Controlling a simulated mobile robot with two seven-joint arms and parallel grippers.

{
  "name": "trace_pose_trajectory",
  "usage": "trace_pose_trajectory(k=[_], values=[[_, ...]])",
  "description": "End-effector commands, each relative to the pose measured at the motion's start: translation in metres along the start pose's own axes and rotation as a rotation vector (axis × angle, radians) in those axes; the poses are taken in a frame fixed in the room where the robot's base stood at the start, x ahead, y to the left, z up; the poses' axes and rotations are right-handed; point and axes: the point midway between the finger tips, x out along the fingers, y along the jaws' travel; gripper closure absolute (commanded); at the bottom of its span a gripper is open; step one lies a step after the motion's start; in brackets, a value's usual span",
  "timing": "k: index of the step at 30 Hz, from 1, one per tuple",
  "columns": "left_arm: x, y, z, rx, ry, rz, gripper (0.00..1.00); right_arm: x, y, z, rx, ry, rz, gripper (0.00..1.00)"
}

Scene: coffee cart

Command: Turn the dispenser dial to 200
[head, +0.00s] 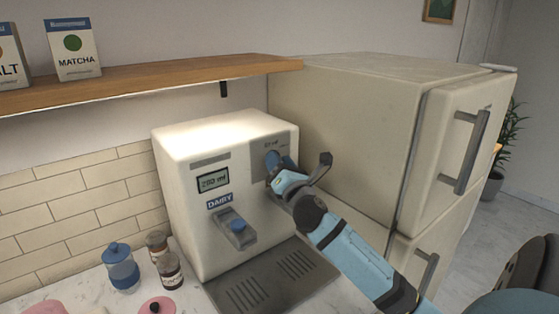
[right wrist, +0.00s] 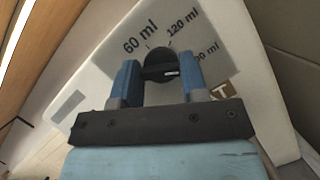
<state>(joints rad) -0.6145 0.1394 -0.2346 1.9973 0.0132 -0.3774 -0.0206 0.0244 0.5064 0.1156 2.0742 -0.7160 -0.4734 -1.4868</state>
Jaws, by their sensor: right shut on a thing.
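The white dispenser (head: 180,150) stands on the counter, with a small display (head: 212,181) that seems to read 200 ml, though the middle digit is blurred. My right gripper (head: 276,163) is at the upper right of its front panel. In the right wrist view the black dial (right wrist: 160,54) sits between the two blue fingers of my right gripper (right wrist: 158,64), which is shut on it. Labels for 60 ml, 120 ml and a partly cut-off 200 ml arc around the dial. A short white mark on the dial points to the right. My left gripper is out of view.
A dairy lever (head: 236,231) is below the display, above a drip tray (head: 273,280). A blue-lidded jar (head: 121,268) and dark-capped jars (head: 168,270) stand left of the dispenser. A wooden shelf (head: 170,79) runs above; a fridge (head: 350,130) stands close on the right.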

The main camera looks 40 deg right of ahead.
Motion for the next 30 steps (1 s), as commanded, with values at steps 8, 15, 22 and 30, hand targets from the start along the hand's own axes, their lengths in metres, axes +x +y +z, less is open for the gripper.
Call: trace_pose_trajectory(k=[8, 15, 22, 30], values=[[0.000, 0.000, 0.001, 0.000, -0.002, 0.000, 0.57, 0.000, 0.000, 0.000, 0.014, 0.000, -0.006, 0.83], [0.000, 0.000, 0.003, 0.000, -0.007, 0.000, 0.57, 0.000, 0.000, 0.000, 0.014, 0.000, -0.005, 0.53], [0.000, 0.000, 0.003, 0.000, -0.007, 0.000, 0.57, 0.000, 0.000, 0.000, 0.013, 0.000, -0.005, 0.35], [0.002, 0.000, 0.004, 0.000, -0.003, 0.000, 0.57, -0.012, -0.001, -0.001, 0.013, 0.001, -0.004, 0.35]])
